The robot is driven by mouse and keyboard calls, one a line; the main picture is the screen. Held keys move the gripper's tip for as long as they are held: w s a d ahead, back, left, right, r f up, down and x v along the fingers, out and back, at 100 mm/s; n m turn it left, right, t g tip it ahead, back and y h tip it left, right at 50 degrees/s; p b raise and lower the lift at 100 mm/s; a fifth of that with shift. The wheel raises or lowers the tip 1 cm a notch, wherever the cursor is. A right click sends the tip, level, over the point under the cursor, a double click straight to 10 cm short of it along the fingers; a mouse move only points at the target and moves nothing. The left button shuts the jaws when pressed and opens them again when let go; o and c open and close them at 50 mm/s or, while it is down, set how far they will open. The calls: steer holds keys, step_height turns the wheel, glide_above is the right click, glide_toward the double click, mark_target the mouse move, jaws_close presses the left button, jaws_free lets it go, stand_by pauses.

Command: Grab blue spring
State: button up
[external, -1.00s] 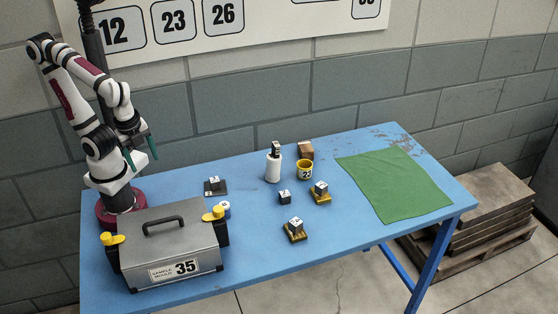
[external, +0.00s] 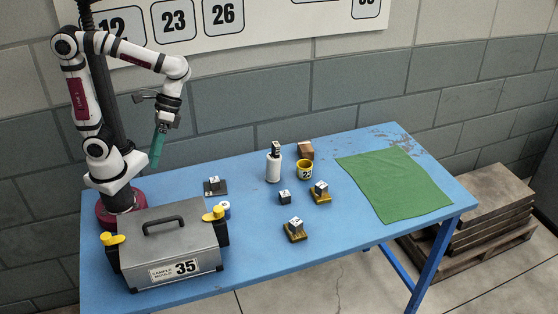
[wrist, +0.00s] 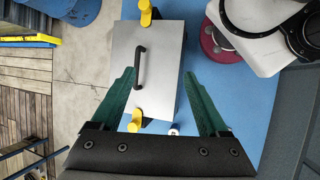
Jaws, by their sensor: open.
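I cannot make out a blue spring for certain in either view. A small blue-and-white round piece (external: 224,209) stands on the table beside the grey case, at its right back corner. It also shows small in the wrist view (wrist: 175,129), low between my fingers. My gripper (external: 155,164) has teal fingers, points down and hangs in the air above the left part of the table, behind the case. In the wrist view my gripper (wrist: 159,74) is open and empty, with the case seen below between its fingers.
The closed grey case (external: 195,240) marked 35 has a black handle and yellow latches. Several small numbered blocks, a white cylinder (external: 273,169), a yellow cup (external: 305,170) and a brown block (external: 306,150) stand mid-table. A green cloth (external: 395,185) lies right. The front right table is clear.

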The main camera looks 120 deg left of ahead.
steer(key=w+a+n+t+h, duration=0.5)
steer(key=w+a+n+t, duration=0.35)
steer(key=a+n, duration=0.6)
steer(key=f, duration=0.7)
steer(key=f+n, duration=0.1)
steer(key=f, duration=0.7)
steer(key=f+n+t, duration=0.1)
steer(key=f, duration=0.7)
steer(key=shift+w+a, duration=0.4)
steer(key=x, duration=0.7)
steer(key=shift+s+f, duration=0.15)
steer(key=shift+f, duration=0.05)
steer(key=shift+w+d+f, duration=0.15)
steer(key=shift+w+d, duration=0.1)
jaws_close()
